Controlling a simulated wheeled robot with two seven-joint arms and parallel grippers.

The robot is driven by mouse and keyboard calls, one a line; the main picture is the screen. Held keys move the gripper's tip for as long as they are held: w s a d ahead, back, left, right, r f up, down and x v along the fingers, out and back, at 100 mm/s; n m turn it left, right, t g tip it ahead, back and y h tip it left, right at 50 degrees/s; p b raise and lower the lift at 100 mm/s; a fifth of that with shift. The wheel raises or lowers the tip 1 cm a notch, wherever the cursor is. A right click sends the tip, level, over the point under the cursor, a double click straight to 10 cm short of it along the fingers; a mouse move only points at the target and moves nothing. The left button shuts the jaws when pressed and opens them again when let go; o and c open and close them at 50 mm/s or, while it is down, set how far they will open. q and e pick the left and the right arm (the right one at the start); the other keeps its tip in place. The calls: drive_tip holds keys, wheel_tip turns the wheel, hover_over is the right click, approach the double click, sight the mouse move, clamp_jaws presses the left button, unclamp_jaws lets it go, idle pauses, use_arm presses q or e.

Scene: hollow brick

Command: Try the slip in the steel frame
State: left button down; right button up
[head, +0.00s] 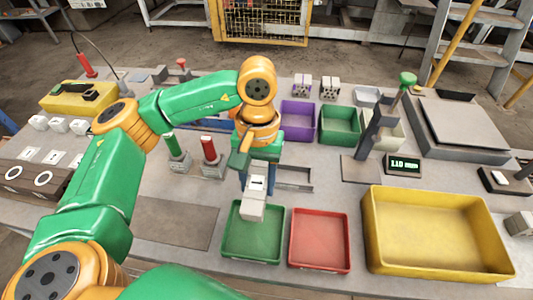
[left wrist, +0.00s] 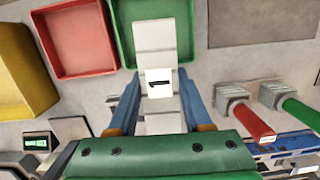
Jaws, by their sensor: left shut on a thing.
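My left gripper (head: 250,176) is shut on a pale grey slip (head: 252,210) with a black mark on its face. In the left wrist view the slip (left wrist: 155,38) sits between the two blue fingers (left wrist: 155,100), and the mark shows on its middle. The far end of the slip hangs over the back part of the green front tray (head: 252,246). The steel frame (head: 296,187) appears to be the open metal bracket on the table just right of the gripper, partly hidden behind the gripper. My right gripper is not in view.
A red tray (head: 319,266) and a large yellow bin (head: 440,262) stand right of the green tray. Purple (head: 297,133) and green (head: 340,138) bins stand behind. Red-handled (head: 208,149) and green-handled (head: 173,145) tools stand left. A dark mat (head: 170,223) lies clear at the front left.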

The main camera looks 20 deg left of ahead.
use_arm(q)
drive_tip(key=w+d+r+n+h+p, duration=0.25)
drive_tip(key=w+n+p, duration=0.35)
drive_tip(key=n, duration=0.4)
drive_tip(key=shift+w+a+f+n+t+h, duration=0.1)
drive_tip(key=shift+w+f+n+t, duration=0.5)
drive_tip(key=shift+n, duration=0.8)
drive_tip(key=shift+w+a+f+n+t+h, duration=0.1)
drive_tip(key=shift+w+f+n+t, duration=0.15)
drive_tip(key=shift+w+f+n, duration=0.75)
drive_tip(key=shift+w+a+f+n+t+h, duration=0.1)
drive_tip(key=shift+w+f+n+t, duration=0.35)
drive_tip(key=shift+f+n, duration=0.95)
drive_tip(key=shift+r+n, duration=0.4)
drive_tip(key=shift+r, duration=0.1)
drive_tip(key=shift+s+f+b, duration=0.15)
drive_tip(key=shift+f+b, duration=0.6)
drive_tip(key=shift+b, duration=0.1)
drive_tip(key=shift+r, duration=0.15)
drive_tip(key=shift+d+r, duration=0.1)
drive_tip(key=shift+r, duration=0.05)
drive_tip(key=shift+f, duration=0.25)
